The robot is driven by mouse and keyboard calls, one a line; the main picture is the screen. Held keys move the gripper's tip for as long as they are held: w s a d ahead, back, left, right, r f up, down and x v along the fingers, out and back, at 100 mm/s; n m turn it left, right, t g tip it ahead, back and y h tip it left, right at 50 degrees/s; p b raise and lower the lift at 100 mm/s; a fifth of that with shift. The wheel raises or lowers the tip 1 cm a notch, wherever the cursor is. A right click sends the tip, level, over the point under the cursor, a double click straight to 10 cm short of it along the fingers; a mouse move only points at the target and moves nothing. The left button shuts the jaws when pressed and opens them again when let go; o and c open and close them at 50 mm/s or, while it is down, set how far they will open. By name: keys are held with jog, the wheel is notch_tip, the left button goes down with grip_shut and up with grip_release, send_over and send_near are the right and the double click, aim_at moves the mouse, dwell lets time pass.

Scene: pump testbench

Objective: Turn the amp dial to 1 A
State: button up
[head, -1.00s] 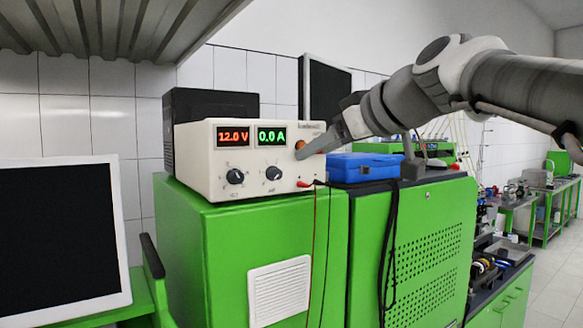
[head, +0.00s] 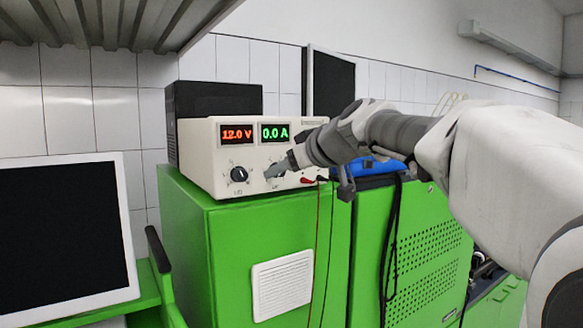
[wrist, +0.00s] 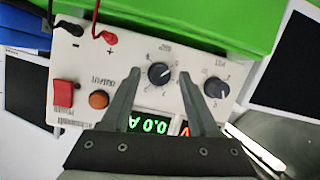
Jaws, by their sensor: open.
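The cream power supply (head: 215,172) stands on a green cabinet. Its display (head: 275,132) reads 0.0 A in green, and the other (head: 238,134) reads 12.0 V in red. The amp dial (wrist: 160,74) is a dark round knob with a light mark, seen upside down in the wrist view between my two fingers. My gripper (wrist: 158,73) is open, with one finger on each side of the dial; I cannot tell if they touch it.
The volt dial (head: 239,175) is close to the left of my gripper; it also shows in the wrist view (wrist: 215,88). An orange button (wrist: 98,99), a red switch (wrist: 63,93) and two plugged leads (wrist: 110,38) are on the panel's other side. A blue case (head: 372,167) lies behind my arm.

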grip_shut()
jog(key=shift+f, duration=0.1)
dwell(0.3)
jog(key=m+y+b, duration=0.1)
jog(key=m+b, duration=0.1)
jog(key=m+g+y+b, duration=0.1)
jog(key=m+y+b, duration=0.2)
jog(key=m+b, duration=0.1)
jog(key=m, duration=0.1)
jog(key=shift+w+d+f+g+y, duration=0.15)
jog(key=shift+w+d+g+y, duration=0.15)
jog(key=shift+d+g, duration=0.1)
jog(key=shift+m, duration=0.3)
dwell(0.5)
grip_release()
jog(key=shift+s, duration=0.1)
